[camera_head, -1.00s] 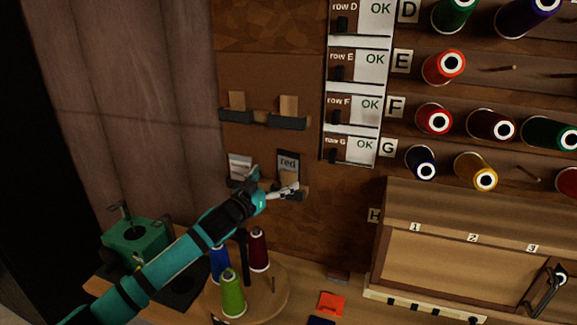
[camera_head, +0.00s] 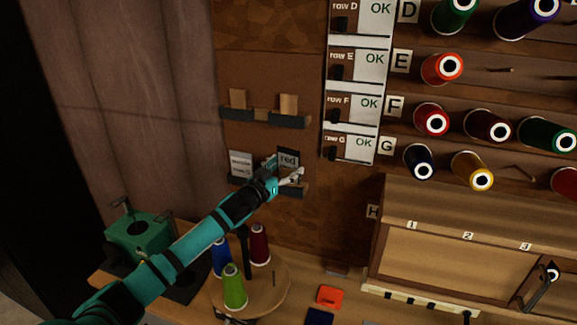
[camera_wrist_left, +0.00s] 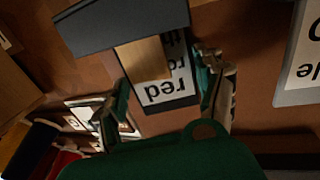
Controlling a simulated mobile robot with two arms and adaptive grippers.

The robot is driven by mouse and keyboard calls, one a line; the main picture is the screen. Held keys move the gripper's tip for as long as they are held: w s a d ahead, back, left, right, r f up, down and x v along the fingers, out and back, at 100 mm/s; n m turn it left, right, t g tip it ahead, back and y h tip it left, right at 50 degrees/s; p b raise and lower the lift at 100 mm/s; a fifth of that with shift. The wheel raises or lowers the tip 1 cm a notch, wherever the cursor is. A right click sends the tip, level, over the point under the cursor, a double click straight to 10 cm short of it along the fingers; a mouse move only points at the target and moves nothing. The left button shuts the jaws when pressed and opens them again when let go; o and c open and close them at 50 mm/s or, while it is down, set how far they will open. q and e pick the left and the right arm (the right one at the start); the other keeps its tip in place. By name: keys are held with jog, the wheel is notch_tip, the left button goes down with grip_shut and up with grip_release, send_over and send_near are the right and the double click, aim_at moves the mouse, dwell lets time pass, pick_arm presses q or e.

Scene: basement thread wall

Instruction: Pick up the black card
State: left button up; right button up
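A dark-edged card (camera_head: 288,157) with "red" printed on it stands in the lower wall holder (camera_head: 294,191); its lower part is hidden behind my gripper. In the left wrist view the same card (camera_wrist_left: 167,88) appears upside down, with a white printed face, a black border and a wooden piece in front of part of it. My left gripper (camera_head: 292,177) is just in front of the card in the head view. In the left wrist view its fingers (camera_wrist_left: 164,100) are open, one to each side of the card, with nothing clearly gripped. My right gripper is not in view.
A pale card (camera_head: 241,164) stands in the holder just to the left. An upper ledge (camera_head: 262,117) holds wooden pieces. Below are a round spool stand (camera_head: 272,290) with thread cones and a green machine (camera_head: 138,232). Thread spools fill the wall at right.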

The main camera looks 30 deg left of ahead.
aim_at(291, 140)
pick_arm(q)
jog(key=c, duration=0.3)
jog(key=shift+r, duration=0.1)
notch_tip(291, 140, up, 7)
jog(key=shift+r+b, duration=0.1)
jog(key=shift+b, duration=0.75)
jog(key=s+b, duration=0.5)
jog(key=s, duration=1.3)
jog(key=shift+d+b, duration=0.15)
jog(key=shift+b, duration=0.15)
